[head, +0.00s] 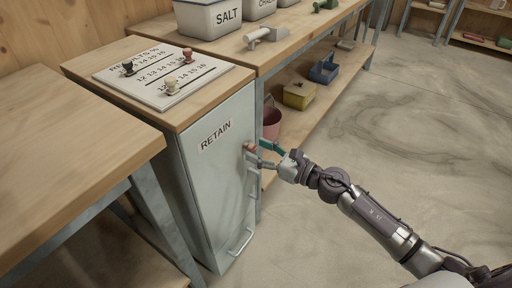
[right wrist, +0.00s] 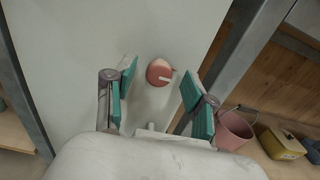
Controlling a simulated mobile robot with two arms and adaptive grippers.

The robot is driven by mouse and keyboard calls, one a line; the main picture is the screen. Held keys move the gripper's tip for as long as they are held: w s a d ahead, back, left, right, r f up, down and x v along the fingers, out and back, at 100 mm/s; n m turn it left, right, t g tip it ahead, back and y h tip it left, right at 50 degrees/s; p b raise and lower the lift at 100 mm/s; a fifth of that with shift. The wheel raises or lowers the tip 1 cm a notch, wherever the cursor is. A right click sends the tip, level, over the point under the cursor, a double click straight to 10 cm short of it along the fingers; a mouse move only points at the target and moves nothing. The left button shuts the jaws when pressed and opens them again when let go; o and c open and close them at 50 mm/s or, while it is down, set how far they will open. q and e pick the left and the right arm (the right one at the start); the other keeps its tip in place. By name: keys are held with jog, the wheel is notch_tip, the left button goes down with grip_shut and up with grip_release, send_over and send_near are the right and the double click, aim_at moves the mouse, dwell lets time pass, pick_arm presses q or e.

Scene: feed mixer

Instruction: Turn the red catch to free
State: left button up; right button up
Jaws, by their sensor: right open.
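The red catch (head: 249,147) is a small round knob on the grey-white door (head: 210,190) of the cabinet labelled RETAIN. In the right wrist view the catch (right wrist: 158,71) shows between my fingers, with a short pale bar on it pointing right. My right gripper (head: 260,152) is open in front of the door. In the right wrist view its teal-padded fingers (right wrist: 158,84) stand on either side of the catch, apart from each other, with a gap to the catch. Whether a finger touches the door I cannot tell. My left gripper is not in view.
A results board (head: 150,92) with several small pegs lies on the cabinet top. A pink bucket (head: 271,122), a yellow box (head: 299,95) and a blue caddy (head: 324,70) stand on the low shelf to the right. The floor (head: 370,130) at right is clear.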

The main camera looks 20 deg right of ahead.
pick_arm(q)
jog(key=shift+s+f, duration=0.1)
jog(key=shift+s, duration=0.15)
pick_arm(e)
jog(key=shift+w+a, duration=0.45)
jog(key=shift+w, duration=0.15)
grip_shut()
